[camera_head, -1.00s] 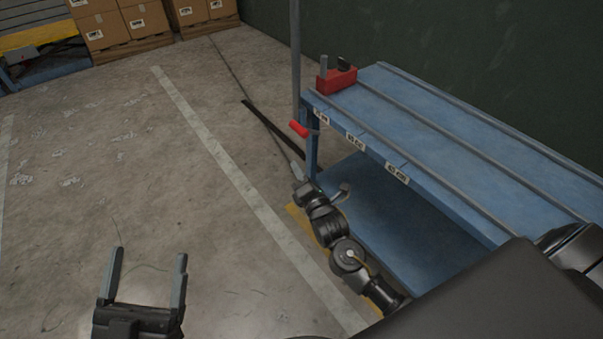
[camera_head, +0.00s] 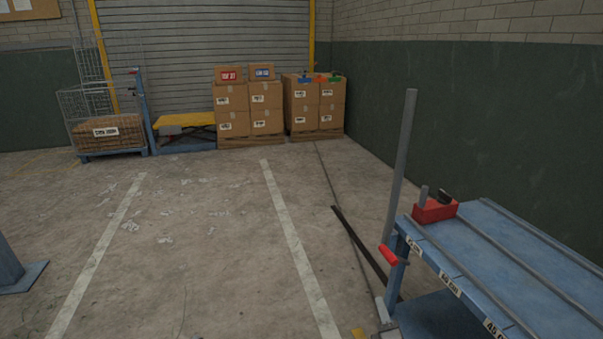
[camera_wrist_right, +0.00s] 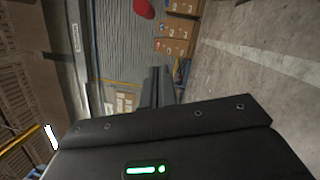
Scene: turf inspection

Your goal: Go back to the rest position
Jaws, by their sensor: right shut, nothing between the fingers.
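The rest of my right arm is out of the head view. My left gripper is not in view.
On the table's corner sits a red clamp-like block (camera_head: 435,210); a grey post (camera_head: 402,160) and a red handle (camera_head: 389,255) are beside it. Cartons (camera_head: 250,105) on pallets and a wire cage (camera_head: 100,115) stand far back.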

